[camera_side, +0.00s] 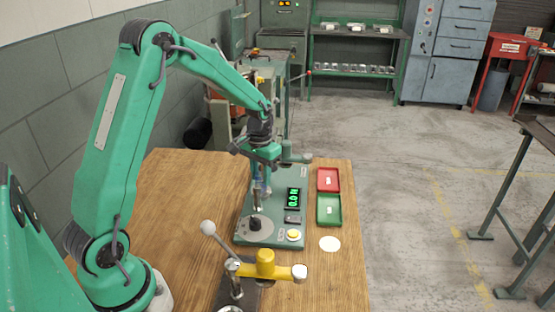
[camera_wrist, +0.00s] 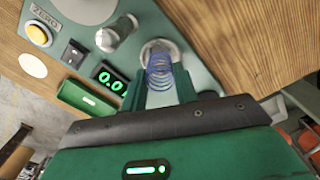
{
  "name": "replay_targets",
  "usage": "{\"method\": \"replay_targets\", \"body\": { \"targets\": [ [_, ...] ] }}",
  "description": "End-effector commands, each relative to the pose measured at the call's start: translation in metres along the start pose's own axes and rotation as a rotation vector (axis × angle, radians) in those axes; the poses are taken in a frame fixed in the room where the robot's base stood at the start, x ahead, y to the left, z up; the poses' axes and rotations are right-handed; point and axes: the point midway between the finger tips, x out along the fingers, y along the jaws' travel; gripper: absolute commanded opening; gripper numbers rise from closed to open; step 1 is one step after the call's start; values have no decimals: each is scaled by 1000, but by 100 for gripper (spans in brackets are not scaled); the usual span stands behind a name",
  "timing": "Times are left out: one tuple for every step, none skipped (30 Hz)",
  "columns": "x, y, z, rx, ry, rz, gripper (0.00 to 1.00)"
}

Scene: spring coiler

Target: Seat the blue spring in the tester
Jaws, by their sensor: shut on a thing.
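The blue spring (camera_wrist: 159,72) is between the fingers of my gripper (camera_wrist: 158,90) in the wrist view, with its coils reaching past the fingertips. My gripper is shut on it. In the side view my gripper (camera_side: 261,178) hangs over the tester, and a small bluish patch shows at the fingers. The tester (camera_side: 275,182) is a green plate with a lit green display (camera_side: 293,198) and a yellow button (camera_side: 293,235). A round metal part lies behind the spring in the wrist view; I cannot tell if they touch.
A red tray (camera_side: 328,180) and a green tray (camera_side: 329,210) lie right of the tester. A white disc (camera_side: 329,243) lies in front of them. A yellow lever device (camera_side: 265,264) with a ball-ended handle stands at the front. The wooden table (camera_side: 190,185) is clear on the left.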

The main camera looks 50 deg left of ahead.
Motion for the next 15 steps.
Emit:
{"method": "replay_targets", "body": {
  "targets": [
    [0, 0, 0, 0, 0, 0, 17],
    [0, 0, 0, 0, 0, 0, 17],
    [0, 0, 0, 0, 0, 0, 17],
    [0, 0, 0, 0, 0, 0, 17],
    [0, 0, 0, 0, 0, 0, 17],
    [0, 0, 0, 0, 0, 0, 17],
    [0, 0, 0, 0, 0, 0, 17],
    [0, 0, 0, 0, 0, 0, 17],
    [1, 0, 0, 0, 0, 0, 17],
    [1, 0, 0, 0, 0, 0, 17],
    [1, 0, 0, 0, 0, 0, 17],
    [2, 0, 0, 0, 0, 0, 17],
    [2, 0, 0, 0, 0, 0, 17],
    [3, 0, 0, 0, 0, 0, 17],
    [3, 0, 0, 0, 0, 0, 17]
  ]
}}
